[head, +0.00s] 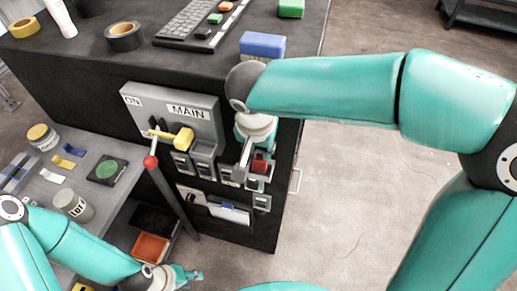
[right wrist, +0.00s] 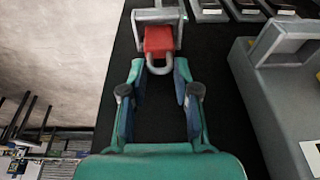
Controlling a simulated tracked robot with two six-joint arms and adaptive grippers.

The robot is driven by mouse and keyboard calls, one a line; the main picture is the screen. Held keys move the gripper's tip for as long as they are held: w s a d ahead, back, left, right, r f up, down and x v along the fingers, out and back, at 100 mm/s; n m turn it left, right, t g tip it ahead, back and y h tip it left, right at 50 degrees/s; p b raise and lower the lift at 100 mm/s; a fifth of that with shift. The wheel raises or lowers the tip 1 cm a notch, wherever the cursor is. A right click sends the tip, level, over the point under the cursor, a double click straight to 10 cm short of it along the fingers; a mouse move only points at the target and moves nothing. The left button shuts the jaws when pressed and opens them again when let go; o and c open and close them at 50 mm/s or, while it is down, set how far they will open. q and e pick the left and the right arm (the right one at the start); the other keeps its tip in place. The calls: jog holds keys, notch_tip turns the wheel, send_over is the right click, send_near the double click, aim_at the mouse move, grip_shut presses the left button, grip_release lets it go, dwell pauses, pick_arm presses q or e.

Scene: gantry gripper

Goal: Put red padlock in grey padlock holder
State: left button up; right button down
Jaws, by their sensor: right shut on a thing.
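The red padlock (head: 260,163) is at the right side of the dark cabinet's front face. In the right wrist view the red padlock (right wrist: 158,41) has its grey shackle toward me, between my fingertips. Its body overlaps the grey padlock holder (right wrist: 142,17); I cannot tell whether it is fully seated. The holder (head: 253,184) also shows in the head view, partly hidden. My right gripper (right wrist: 159,72) is shut on the padlock, and in the head view the gripper (head: 251,160) is partly hidden by its arm. My left gripper (head: 187,276) is low, away from the padlock; its jaw opening is unclear.
A grey MAIN panel (head: 207,103) with a yellow handle (head: 183,138) stands left of the holder. More grey holders (head: 203,160) sit below it. A side shelf (head: 53,188) holds jars and small parts.

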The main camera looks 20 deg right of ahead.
jog(key=shift+f, duration=0.4)
jog(key=shift+f, duration=0.15)
jog(key=c, duration=0.9)
grip_release()
jog(key=shift+o, duration=0.2)
jog(key=v, duration=1.2)
jog(key=shift+a, duration=0.1)
